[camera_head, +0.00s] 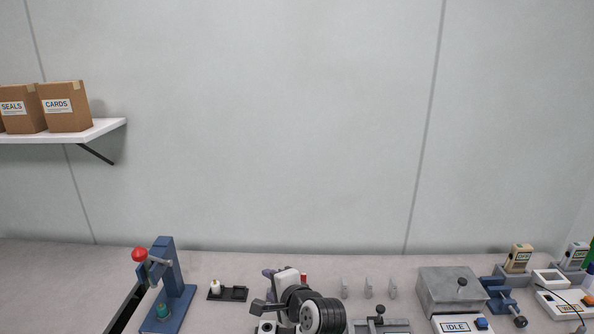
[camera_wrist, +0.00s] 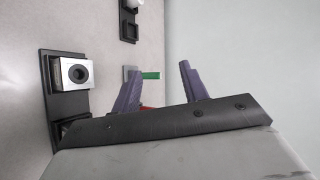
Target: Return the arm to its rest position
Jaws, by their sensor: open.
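My gripper (camera_wrist: 160,70) is open in the wrist view, with two purple fingers spread apart and nothing held between them. In the head view my arm reaches in from the bottom middle, and a purple part of my gripper (camera_head: 268,272) shows low over the bench. The bench (camera_head: 220,270) runs along the bottom of the head view. A green piece (camera_wrist: 151,75) and a bit of red (camera_wrist: 147,106) show behind the fingers in the wrist view; I cannot tell whether they touch anything.
A blue press (camera_head: 170,290) with a red knob stands left of my arm. A black tray (camera_head: 235,294) lies between them. A metal box (camera_head: 450,288) and several testers stand right. A silver block (camera_wrist: 75,73) sits beside my gripper. A shelf (camera_head: 105,127) with cartons hangs upper left.

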